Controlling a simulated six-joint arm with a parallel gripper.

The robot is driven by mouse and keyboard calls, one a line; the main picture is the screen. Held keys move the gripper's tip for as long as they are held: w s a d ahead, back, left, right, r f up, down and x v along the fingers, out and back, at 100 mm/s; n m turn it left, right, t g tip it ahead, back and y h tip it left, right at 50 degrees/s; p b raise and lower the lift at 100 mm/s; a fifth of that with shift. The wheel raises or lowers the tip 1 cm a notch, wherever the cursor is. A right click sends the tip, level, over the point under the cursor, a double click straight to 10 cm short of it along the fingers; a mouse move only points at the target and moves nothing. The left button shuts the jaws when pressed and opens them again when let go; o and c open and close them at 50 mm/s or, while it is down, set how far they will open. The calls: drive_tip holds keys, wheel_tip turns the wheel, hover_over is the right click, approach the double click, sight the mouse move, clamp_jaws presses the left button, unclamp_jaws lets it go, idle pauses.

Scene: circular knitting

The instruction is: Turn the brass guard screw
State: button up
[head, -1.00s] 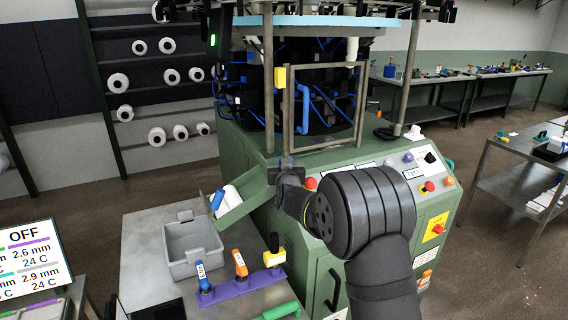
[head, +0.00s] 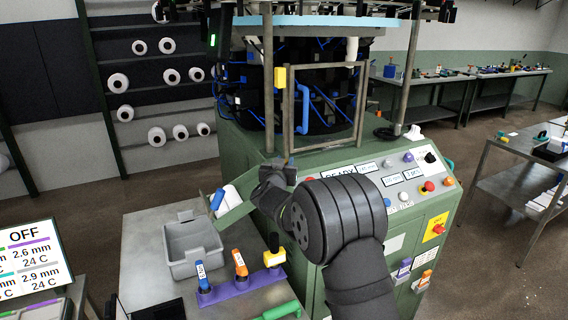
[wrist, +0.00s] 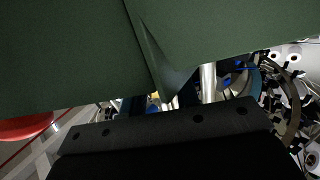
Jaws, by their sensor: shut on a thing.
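In the head view, my gripper (head: 288,168) is at the front top edge of the green machine, by the foot of the left post of the metal guard frame (head: 290,115). It is shut on a small part there, which appears to be the brass guard screw; the jaws hide it, and no brass shows. In the wrist view, the dark gripper body (wrist: 165,130) fills the bottom, with the fingertips not clear. A large green surface (wrist: 70,50) covers the upper part.
The control panel (head: 400,180) with buttons lies right of my gripper. A green chute (head: 236,212) with a white roll is close on the left. A grey bin (head: 190,250) and a purple rack (head: 240,286) of coloured-handled tools stand on the table below.

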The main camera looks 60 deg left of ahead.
drive_tip(key=shift+r+m+t+h, duration=0.2)
drive_tip(key=shift+m+t+h, duration=0.3)
drive_tip(key=shift+t, duration=0.1)
drive_tip(key=o, duration=0.9)
drive_tip(key=shift+f, duration=0.15)
drive_tip(key=shift+o, duration=0.2)
drive_tip(key=v, duration=1.7)
drive_tip(key=shift+s+d, duration=0.15)
drive_tip(key=shift+s, duration=0.05)
